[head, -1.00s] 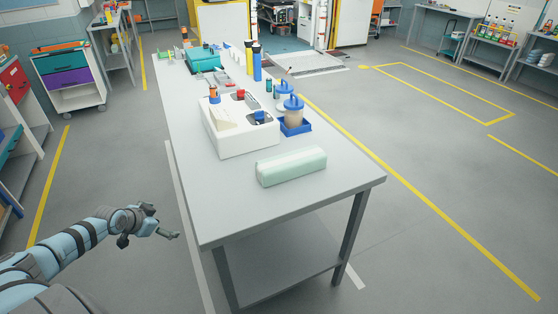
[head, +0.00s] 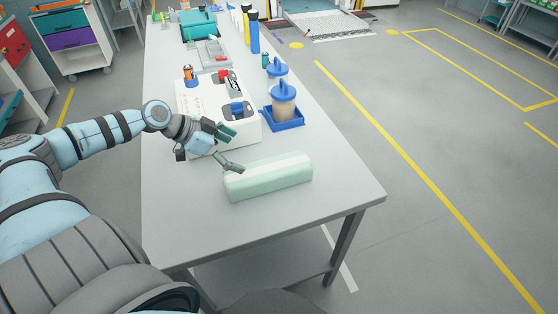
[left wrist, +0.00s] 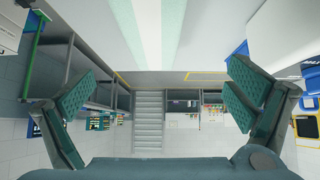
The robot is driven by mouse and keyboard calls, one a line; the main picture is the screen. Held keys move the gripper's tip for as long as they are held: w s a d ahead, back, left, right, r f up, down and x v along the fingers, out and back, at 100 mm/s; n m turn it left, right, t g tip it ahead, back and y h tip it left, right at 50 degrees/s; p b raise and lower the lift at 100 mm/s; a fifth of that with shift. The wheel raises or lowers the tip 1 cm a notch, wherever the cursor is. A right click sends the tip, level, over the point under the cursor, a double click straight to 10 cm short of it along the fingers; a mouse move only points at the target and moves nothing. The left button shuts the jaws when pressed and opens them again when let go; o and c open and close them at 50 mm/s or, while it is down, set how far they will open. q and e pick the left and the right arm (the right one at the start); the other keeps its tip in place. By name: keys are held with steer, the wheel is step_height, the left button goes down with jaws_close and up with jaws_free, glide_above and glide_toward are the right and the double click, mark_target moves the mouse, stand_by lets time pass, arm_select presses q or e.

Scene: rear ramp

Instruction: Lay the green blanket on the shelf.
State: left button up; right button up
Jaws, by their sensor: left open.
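The pale green blanket (head: 268,177), a rolled or folded bundle with a lighter band on top, lies on the near part of the grey table (head: 215,232). My left gripper (head: 232,151) is open and empty at the blanket's left end. One fingertip appears close to that end; whether it touches I cannot tell. In the left wrist view, pale green and white stripes of the blanket (left wrist: 172,30) show above and between the spread fingers of the left gripper (left wrist: 157,85). A lower shelf (head: 265,264) shows under the table. My right gripper is not in view.
A white box with items (head: 215,120) stands just behind the left gripper. A blue tray (head: 283,124) with lidded cups is behind the blanket. Farther back are bottles and a teal case (head: 198,27). A white drawer cart (head: 72,40) stands far left. The table's front right is bare.

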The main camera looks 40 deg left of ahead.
mark_target(266, 168)
arm_select(q)
steer(key=shift+d+f+b, duration=0.2)
steer(key=shift+f+b, duration=1)
steer(key=shift+f, duration=0.05)
steer(key=shift+w+d+f+b, duration=0.3)
steer(key=shift+d+f+b, duration=0.2)
steer(key=shift+d+f, duration=0.25)
steer(key=x, duration=0.5)
steer(key=r+x, duration=0.1)
steer(key=x, duration=0.2)
steer(key=shift+w+d+f+p, duration=0.15)
steer(key=shift+w+d+p, duration=0.2)
steer(key=shift+w, duration=0.15)
steer(key=shift+c, duration=0.8)
steer(key=c, duration=1.6)
steer(key=shift+c, duration=0.6)
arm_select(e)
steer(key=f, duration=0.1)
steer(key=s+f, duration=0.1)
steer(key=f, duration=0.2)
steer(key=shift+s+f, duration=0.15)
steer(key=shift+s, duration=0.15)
